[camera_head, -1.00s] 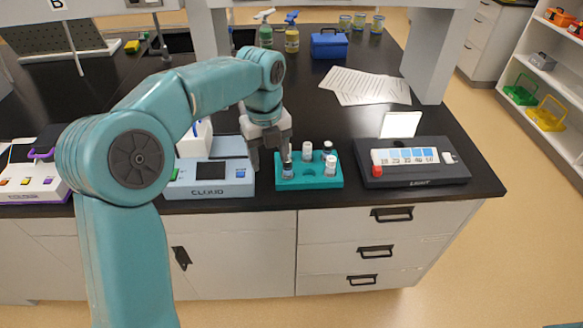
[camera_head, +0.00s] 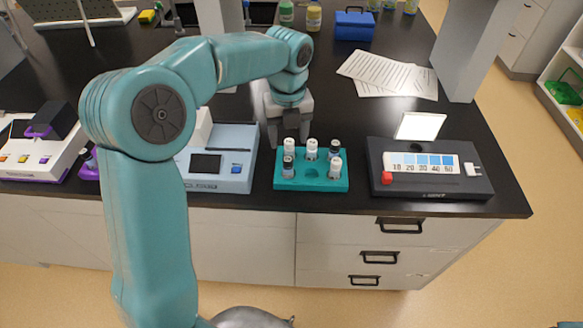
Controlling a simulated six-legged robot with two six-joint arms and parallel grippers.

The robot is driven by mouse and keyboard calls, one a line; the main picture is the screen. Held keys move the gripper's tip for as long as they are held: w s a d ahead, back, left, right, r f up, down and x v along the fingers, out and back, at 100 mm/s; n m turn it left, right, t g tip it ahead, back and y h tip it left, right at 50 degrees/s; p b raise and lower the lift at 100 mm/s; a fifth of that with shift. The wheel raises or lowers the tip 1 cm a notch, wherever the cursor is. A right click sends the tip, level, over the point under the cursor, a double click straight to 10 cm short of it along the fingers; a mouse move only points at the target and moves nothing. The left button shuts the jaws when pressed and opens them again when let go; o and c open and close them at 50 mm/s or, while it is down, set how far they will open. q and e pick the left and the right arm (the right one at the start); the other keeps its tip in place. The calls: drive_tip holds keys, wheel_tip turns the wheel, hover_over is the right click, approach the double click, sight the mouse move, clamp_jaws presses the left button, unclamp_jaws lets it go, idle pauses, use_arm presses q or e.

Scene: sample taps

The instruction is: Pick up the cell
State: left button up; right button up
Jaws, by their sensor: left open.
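A teal rack (camera_head: 311,185) on the black bench holds several small capped vials. More white-capped vials stand in the back row, one in the middle (camera_head: 311,150). Which one is the cell I cannot tell. My left gripper (camera_head: 288,137) is open, pointing down at the back left of the rack, with its fingers close to the back-left vial. Whether it touches that vial is unclear. My right gripper is not in view.
A blue-grey meter (camera_head: 235,165) stands left of the rack, partly behind my arm. A black reader (camera_head: 430,185) with a numbered strip and raised white lid is on the right. Papers (camera_head: 385,75) and a blue box (camera_head: 354,25) lie behind. The bench front edge is close.

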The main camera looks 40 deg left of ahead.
sight(288, 159)
use_arm(q)
drive_tip(key=f, duration=0.2)
drive_tip(key=s+f, duration=0.1)
drive_tip(key=shift+a+f, duration=0.25)
drive_tip(key=shift+f, duration=0.1)
drive_tip(key=shift+w+d+f, duration=0.15)
drive_tip(key=shift+w+f, duration=0.05)
drive_tip(key=shift+f, duration=0.35)
drive_tip(key=shift+w+d+f, duration=0.1)
drive_tip(key=shift+w+f, duration=0.05)
drive_tip(key=shift+f, duration=0.35)
wheel_tip(288, 159, down, 5)
drive_tip(key=shift+w+a+f+p, duration=0.1)
drive_tip(key=shift+w+p, duration=0.05)
drive_tip(key=shift+p, duration=0.6)
drive_tip(key=shift+w+f, duration=0.1)
drive_tip(key=shift+f, duration=0.05)
drive_tip(key=shift+s, duration=0.2)
drive_tip(key=shift+s+a, duration=0.1)
drive_tip(key=c, duration=0.9)
drive_tip(key=shift+w, duration=0.2)
drive_tip(key=shift+c, duration=0.2)
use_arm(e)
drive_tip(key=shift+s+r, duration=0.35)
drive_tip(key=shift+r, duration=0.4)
